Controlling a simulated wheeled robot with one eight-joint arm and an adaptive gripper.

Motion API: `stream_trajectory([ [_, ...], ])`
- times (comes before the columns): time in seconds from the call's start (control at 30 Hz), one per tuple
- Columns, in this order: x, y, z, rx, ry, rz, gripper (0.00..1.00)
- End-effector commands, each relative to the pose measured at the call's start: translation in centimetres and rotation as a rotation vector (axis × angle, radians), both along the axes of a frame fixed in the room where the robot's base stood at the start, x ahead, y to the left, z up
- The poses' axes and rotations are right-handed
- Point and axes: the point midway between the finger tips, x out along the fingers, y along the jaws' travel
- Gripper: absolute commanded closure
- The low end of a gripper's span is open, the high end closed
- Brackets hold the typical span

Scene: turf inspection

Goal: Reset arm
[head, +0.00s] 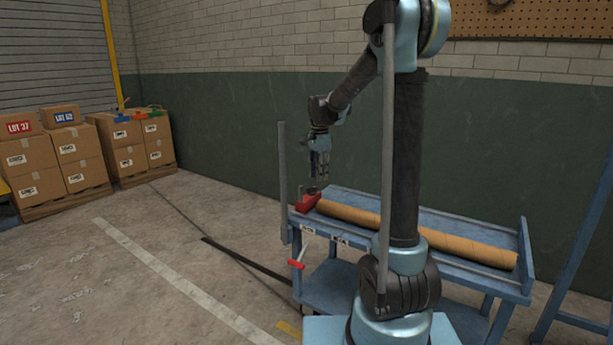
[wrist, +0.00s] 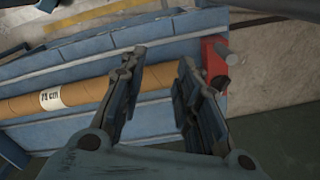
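My gripper (wrist: 162,75) is open and empty in the wrist view, its two fingers spread apart over the tube. In the head view my gripper (head: 320,176) hangs pointing down above the left end of the cart, over a red block. My arm stands in front of the cart and hides part of it.
A blue cart (head: 343,194) carries a long brown tube (head: 455,243), labelled in the wrist view (wrist: 50,99), and a red block (head: 307,202) at its left end. An upright grey post (head: 283,180) stands beside that end. Stacked boxes (head: 72,150) stand at left; floor between is mostly clear.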

Motion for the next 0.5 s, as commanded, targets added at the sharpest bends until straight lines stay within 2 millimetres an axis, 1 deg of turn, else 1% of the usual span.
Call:
stream_trajectory([
  [0.17, -2.3, -1.5, 0.8, 0.001, -0.011, 0.056, 0.7],
  [0.27, -4.1, -2.5, 1.3, 0.001, -0.019, 0.103, 0.7],
  [0.5, -10.0, -5.4, 2.2, -0.001, -0.046, 0.258, 0.7],
])
